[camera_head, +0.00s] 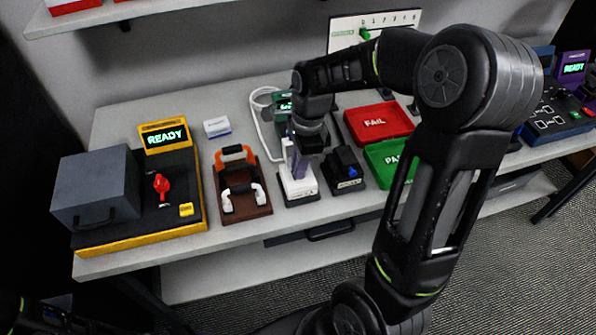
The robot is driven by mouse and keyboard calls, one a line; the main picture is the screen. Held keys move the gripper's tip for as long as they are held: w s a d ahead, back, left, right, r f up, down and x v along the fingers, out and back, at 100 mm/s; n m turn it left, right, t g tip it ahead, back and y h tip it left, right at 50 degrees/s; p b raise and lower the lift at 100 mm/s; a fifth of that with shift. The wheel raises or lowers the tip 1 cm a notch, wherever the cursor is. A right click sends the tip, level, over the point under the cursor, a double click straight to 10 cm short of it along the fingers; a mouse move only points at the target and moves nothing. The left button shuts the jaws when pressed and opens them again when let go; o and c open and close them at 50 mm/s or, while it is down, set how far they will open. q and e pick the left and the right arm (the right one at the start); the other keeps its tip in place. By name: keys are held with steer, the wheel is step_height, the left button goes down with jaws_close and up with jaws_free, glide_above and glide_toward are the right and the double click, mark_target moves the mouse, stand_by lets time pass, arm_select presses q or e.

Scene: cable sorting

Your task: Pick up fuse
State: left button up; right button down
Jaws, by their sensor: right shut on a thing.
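My right gripper (299,158) reaches down over a small white holder (299,188) on the bench. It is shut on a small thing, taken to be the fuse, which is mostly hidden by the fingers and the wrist. I cannot tell whether the fuse still touches the holder. Pale lavender parts show at the fingers, just above the holder. My left gripper is not clearly in view; only dark parts of my left arm show at the bottom left.
Beyond are the red FAIL tray (379,122) and green PASS tray (378,168). The yellow-edged READY station (165,138) is far left.

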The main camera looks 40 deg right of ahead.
steer(key=shift+r, duration=0.1)
stand_by(0.5)
step_height(320, 180, up, 10)
steer(key=b, duration=0.1)
stand_by(0.8)
step_height(320, 180, up, 3)
steer(key=p, duration=0.2)
steer(key=shift+p, duration=0.35)
steer(key=shift+f, duration=0.2)
